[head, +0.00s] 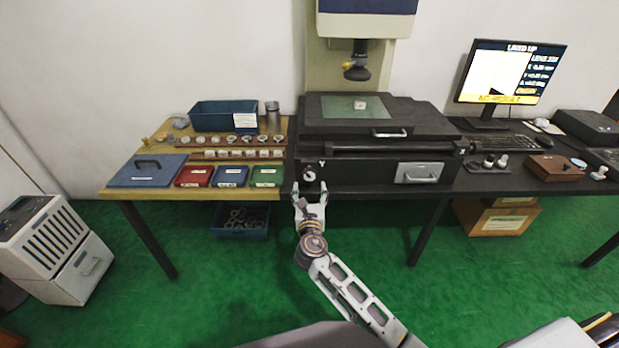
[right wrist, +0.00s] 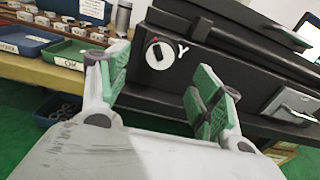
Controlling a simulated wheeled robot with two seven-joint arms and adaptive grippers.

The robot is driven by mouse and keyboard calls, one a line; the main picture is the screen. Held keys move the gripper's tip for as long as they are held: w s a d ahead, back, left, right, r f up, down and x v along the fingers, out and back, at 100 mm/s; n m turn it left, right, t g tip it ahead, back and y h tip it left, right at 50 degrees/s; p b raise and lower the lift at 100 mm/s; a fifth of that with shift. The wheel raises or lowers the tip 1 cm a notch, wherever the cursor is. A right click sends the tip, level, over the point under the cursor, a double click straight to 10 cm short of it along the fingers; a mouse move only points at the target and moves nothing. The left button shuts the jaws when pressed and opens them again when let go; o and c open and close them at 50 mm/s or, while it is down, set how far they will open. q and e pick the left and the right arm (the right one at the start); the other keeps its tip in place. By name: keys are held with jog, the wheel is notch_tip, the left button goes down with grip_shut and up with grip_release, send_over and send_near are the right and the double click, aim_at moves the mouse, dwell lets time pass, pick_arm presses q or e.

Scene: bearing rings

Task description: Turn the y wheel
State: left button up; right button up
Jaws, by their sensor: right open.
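The y wheel (head: 309,174) is a small white disc with a dark grip bar, marked with a white letter Y, on the black front face of the measuring machine (head: 345,172). In the right wrist view the wheel (right wrist: 160,54) shows beyond and between my fingertips, with a red mark at its upper left. My right gripper (head: 310,190) is open and empty, just below and in front of the wheel in the head view. Its green-padded fingers (right wrist: 160,88) stand apart from the wheel. My left gripper is not in view.
Red, blue and green trays (head: 265,176) and rows of rings stand on the wooden bench to the left. A monitor (head: 510,72) reads "LINED UP". Free room lies before the bench.

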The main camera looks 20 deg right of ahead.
aim_at(310, 178)
jog(key=x, duration=0.4)
jog(key=shift+w+b, duration=0.25)
jog(key=shift+b, duration=0.05)
jog(key=shift+x, duration=1.8)
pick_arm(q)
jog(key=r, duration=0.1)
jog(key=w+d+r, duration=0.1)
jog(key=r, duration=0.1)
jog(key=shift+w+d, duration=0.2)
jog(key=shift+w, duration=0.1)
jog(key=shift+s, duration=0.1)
pick_arm(e)
jog(key=c, duration=1)
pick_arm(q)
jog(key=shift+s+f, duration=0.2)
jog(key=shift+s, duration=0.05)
pick_arm(e)
jog(key=shift+c, duration=0.2)
pick_arm(q)
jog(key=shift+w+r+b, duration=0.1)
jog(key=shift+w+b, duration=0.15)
jog(key=shift+b, duration=0.05)
pick_arm(e)
jog(key=shift+f+m, duration=0.1)
jog(key=shift+m, duration=0.3)
